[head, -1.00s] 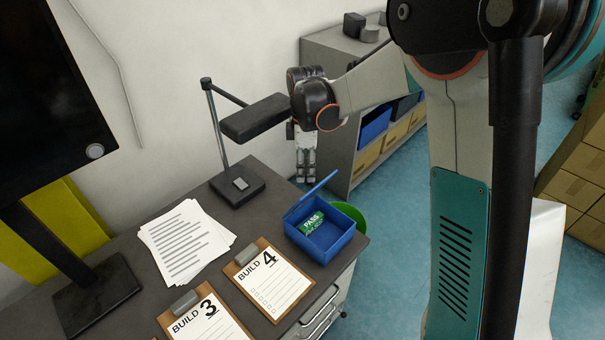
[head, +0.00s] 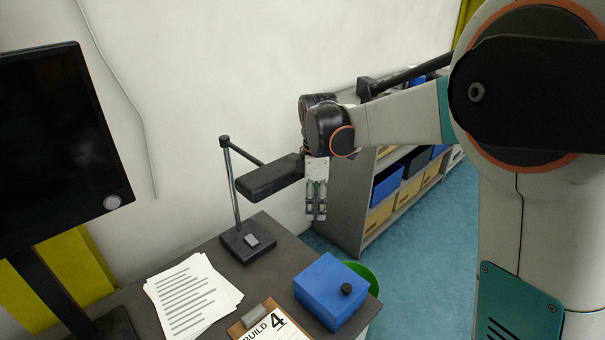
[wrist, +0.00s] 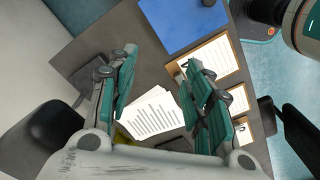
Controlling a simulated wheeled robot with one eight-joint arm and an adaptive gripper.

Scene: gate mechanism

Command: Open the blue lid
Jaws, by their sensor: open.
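The blue box (head: 338,317) stands at the right end of the dark desk. Its blue lid (head: 322,281) is down flat over it, with a round black knob (head: 346,289) on top near the right edge. The inside of the box is hidden. My gripper (head: 316,213) hangs fingers down beside the desk lamp's head, behind and above the box and apart from it. In the wrist view my gripper (wrist: 157,66) shows its two teal-padded fingers spread, with nothing between them. The blue lid (wrist: 183,22) lies beyond the fingertips at the top of that view.
The desk lamp (head: 268,178) stands close to the left of my gripper. Papers (head: 192,292) and a clipboard (head: 275,328) lie left of the box. A monitor (head: 55,145) is at far left. A shelf with bins (head: 385,185) and a green bin (head: 366,275) are beyond.

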